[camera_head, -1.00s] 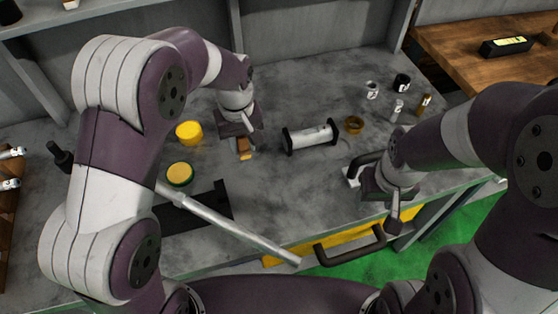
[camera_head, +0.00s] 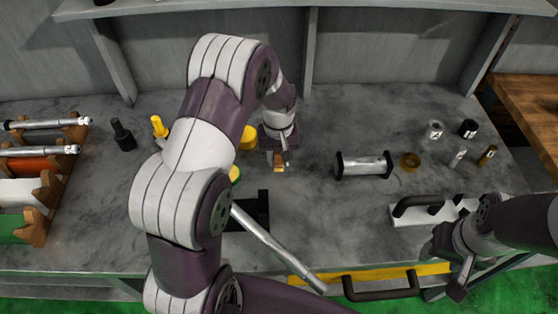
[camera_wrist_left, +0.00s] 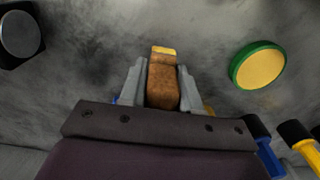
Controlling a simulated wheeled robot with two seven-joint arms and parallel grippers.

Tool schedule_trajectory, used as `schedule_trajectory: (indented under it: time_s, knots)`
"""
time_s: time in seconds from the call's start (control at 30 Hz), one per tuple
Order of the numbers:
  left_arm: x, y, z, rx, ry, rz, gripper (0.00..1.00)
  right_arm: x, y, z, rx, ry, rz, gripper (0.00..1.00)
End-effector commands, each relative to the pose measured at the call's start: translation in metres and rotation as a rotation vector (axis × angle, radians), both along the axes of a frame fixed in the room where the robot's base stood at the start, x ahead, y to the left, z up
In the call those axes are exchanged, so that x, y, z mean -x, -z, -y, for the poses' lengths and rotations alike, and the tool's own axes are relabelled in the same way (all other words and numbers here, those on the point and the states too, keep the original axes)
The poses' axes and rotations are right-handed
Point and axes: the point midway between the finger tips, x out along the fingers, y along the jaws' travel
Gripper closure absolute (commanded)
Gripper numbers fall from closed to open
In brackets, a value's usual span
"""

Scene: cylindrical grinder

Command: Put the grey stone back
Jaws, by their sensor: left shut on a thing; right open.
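My left gripper (camera_head: 279,162) is shut on a small brown block with a yellow end (camera_head: 279,168), held over the middle of the grey bench. In the left wrist view the brown block (camera_wrist_left: 163,85) sits between the two grey fingers (camera_wrist_left: 160,88). I cannot pick out a grey stone for certain. A grey cylinder between black end plates (camera_head: 363,165) lies to the right of my left gripper, apart from it. My right gripper (camera_head: 455,284) is open at the bench's front right; its fingertips are hard to make out.
A wooden rack (camera_head: 48,190) with several coloured bars stands at the far left. A white block with black handles (camera_head: 405,215) lies near my right gripper. Several small cylinders (camera_head: 460,155) stand at the back right. A yellow-topped green disc (camera_wrist_left: 259,65) lies near my left gripper.

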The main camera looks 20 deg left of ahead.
Motion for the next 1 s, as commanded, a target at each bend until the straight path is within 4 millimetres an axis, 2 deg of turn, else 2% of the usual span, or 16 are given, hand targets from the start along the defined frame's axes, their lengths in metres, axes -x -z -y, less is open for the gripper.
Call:
schedule_trajectory:
  time_s: [0.13,0.47,0.5,0.53,0.57,0.83,0.93,1.0]
  knots:
    - [0.0,0.023,0.0,0.0,0.0,-0.001,0.96,0.0,-0.001,0.0,0.0,0.0,0.0,0.46]
    - [0.0,0.027,0.001,0.0,0.0,0.0,0.96,0.0,0.001,0.0,0.0,0.0,0.0,0.46]
    - [0.0,0.026,0.001,0.0,0.0,0.0,0.55,0.0,0.0,0.0,0.0,0.0,0.0,0.46]
    - [0.0,0.026,0.001,0.0,0.0,0.0,0.45,0.0,0.0,0.0,0.0,0.0,0.0,0.46]
    - [0.0,0.026,0.001,0.0,0.0,0.0,0.42,0.0,0.0,0.0,0.0,0.0,0.0,0.46]
    - [0.0,0.024,0.001,0.0,0.0,0.001,0.42,0.0,-0.001,0.0,0.0,0.0,0.0,0.46]
    - [-0.001,0.014,0.001,-0.001,0.0,0.004,0.42,0.0,-0.001,0.0,0.0,0.0,0.0,0.46]
    - [-0.001,-0.001,0.001,-0.001,0.0,0.006,0.42,0.0,-0.001,0.0,0.0,0.0,0.0,0.46]
